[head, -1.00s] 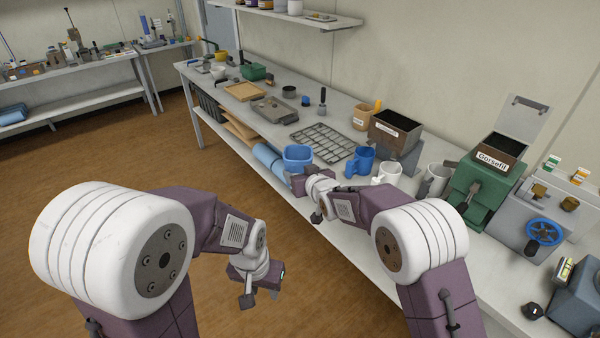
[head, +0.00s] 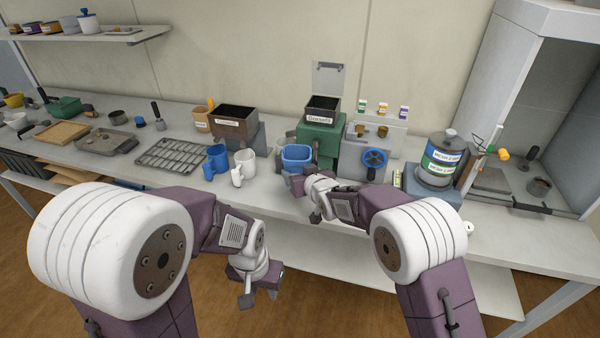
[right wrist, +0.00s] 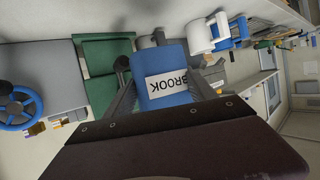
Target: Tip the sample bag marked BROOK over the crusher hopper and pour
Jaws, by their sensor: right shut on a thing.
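The blue sample bag (head: 297,154) is held upright at the bench's front edge. In the right wrist view the bag (right wrist: 172,62) shows a white label reading BROOK. My right gripper (head: 296,182) is shut on it, one finger on each side. A green machine (head: 318,142) with a dark open hopper (head: 321,108) stands behind and slightly right of the bag; its label seems to read Gorsefil. A grey machine with another open hopper (head: 235,122) stands to the left, its label too small to read. My left gripper (head: 248,296) hangs low before the bench, its jaws unclear.
A blue handwheel (head: 374,159) and a labelled canister (head: 440,160) are to the right. A raised lid (head: 327,78) stands behind the green machine's hopper. A wire rack (head: 180,153) lies farther left.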

